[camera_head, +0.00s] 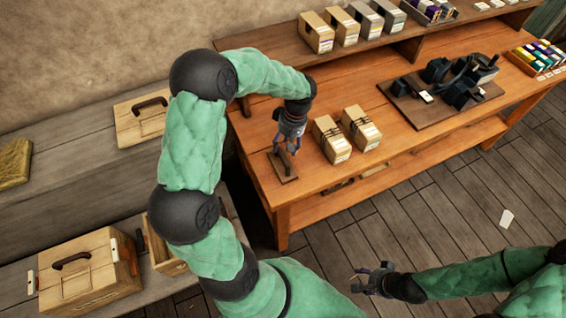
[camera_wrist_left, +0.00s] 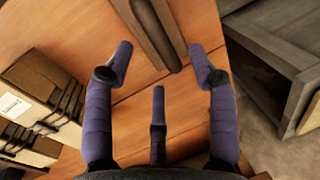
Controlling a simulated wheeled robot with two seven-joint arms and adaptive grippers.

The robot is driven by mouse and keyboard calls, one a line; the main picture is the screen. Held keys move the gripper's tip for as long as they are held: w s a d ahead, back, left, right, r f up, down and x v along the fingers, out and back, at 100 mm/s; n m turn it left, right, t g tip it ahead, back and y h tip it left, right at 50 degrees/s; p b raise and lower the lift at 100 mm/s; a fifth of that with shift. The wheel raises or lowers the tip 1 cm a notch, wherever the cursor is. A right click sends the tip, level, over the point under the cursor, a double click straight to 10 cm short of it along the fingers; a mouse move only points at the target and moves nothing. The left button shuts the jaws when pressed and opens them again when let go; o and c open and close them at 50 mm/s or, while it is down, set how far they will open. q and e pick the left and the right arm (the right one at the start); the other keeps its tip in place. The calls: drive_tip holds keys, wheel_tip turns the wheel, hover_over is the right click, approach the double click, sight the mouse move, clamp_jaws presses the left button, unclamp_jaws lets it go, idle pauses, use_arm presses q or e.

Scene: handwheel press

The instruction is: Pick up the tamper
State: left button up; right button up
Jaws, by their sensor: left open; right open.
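In the left wrist view, a brown wooden piece that looks like the tamper (camera_wrist_left: 150,30) lies at the top, beyond the spread fingers of my left gripper (camera_wrist_left: 160,68). My right gripper (camera_head: 362,281) is open and empty, low at the right, away from the bench.
Two strapped boxes (camera_head: 332,139) stand close right of the left gripper. A dark board with black parts (camera_head: 445,95) lies farther right. A shelf with several boxes (camera_head: 370,20) runs along the back. A grey bench (camera_head: 70,185) with wooden cases stands at left.

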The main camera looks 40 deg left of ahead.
sight(283, 154)
use_arm(q)
drive_tip(key=shift+s+a+f+b, duration=0.1)
drive_tip(key=shift+s+f+b, duration=0.15)
drive_tip(key=shift+f, duration=0.75)
drive_tip(key=shift+s+f+b, duration=0.1)
drive_tip(key=shift+f+b, duration=0.1)
drive_tip(key=shift+f, duration=0.75)
drive_tip(key=shift+s+a+f+b, duration=0.1)
drive_tip(key=shift+s+f+b, duration=0.15)
drive_tip(key=shift+f, duration=0.75)
drive_tip(key=shift+w+r, duration=0.1)
clamp_jaws()
